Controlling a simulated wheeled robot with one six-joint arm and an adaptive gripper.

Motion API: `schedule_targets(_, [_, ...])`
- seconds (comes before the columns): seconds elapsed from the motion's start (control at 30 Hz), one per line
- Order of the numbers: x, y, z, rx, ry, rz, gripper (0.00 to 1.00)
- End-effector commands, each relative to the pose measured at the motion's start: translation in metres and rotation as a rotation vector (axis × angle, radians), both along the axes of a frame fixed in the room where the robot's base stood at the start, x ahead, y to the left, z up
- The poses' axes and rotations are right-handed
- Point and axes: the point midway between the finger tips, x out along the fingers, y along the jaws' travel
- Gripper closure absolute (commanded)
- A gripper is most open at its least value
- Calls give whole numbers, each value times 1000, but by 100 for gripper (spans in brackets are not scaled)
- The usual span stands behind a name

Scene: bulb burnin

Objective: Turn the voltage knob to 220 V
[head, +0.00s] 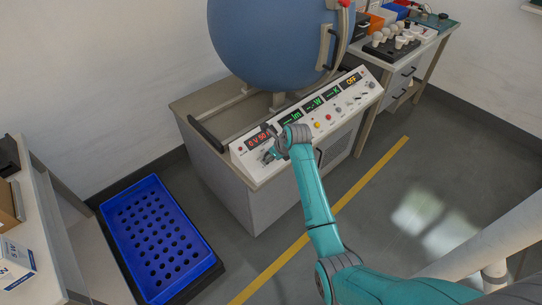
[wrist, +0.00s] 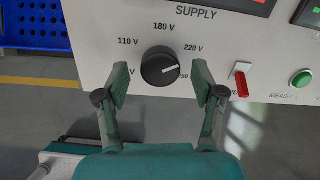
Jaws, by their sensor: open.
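The voltage knob (wrist: 160,66) is round and black, under the word SUPPLY on the pale control panel (wrist: 95,62). Its white mark points right and slightly up, below the 220 V label (wrist: 193,48) and near a partly hidden label reading about 250. The 110 V label is at upper left and 180 V above. My gripper (wrist: 160,80) is open, with one finger on each side of the knob and visible gaps between. In the head view my gripper (head: 270,154) is at the panel's left end, below a red display (head: 258,138), and hides the knob.
A red switch (wrist: 241,79) and a green button (wrist: 301,79) sit right of the knob. In the head view a big blue sphere (head: 270,45) stands behind the panel. A blue perforated crate (head: 158,240) is on the floor at left. A bench with bulbs is at back right.

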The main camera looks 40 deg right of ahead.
Motion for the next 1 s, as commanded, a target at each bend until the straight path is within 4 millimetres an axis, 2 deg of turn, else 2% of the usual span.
schedule_targets(0.4, [-40,0,66,-2,-3,-1,32])
schedule_targets(0.53, [-50,0,82,-1,-2,-1,32])
schedule_targets(0.73, [-58,1,94,1,0,-1,32])
schedule_targets(1.0, [-59,1,95,0,1,-1,32])
